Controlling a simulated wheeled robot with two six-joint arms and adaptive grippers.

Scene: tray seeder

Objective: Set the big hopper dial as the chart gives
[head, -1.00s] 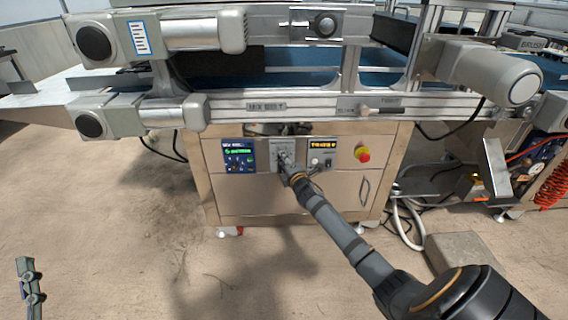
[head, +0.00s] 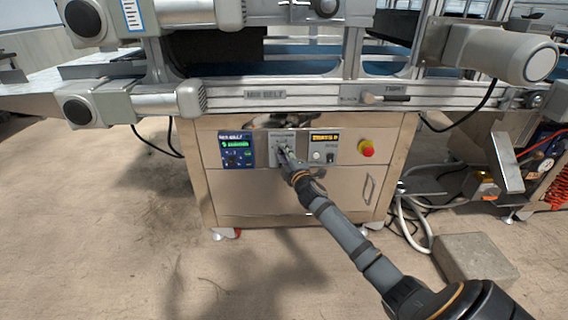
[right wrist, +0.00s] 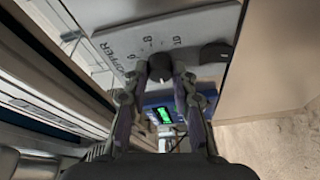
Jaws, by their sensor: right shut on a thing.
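The hopper panel (head: 274,147) is a pale plate on the front of the metal cabinet. In the right wrist view the plate (right wrist: 110,30) carries the word HOPPER and the numbers 6, 8 and 10. A dark round dial (right wrist: 160,67) sits below these numbers. My right gripper (head: 285,154) reaches the panel; in the wrist view its fingers (right wrist: 162,82) are shut on the dial, one at each side. The dial's pointer cannot be made out. A second dark knob (right wrist: 215,54) is beside it, free of the fingers. My left gripper is out of view.
A blue screen (head: 236,149) is left of the panel, a yellow-lit display (head: 324,137) and red stop button (head: 366,148) right. A blue-edged sheet (head: 133,14) hangs upper left, its text unreadable. The belt frame (head: 230,97) overhangs the cabinet. Floor in front is open.

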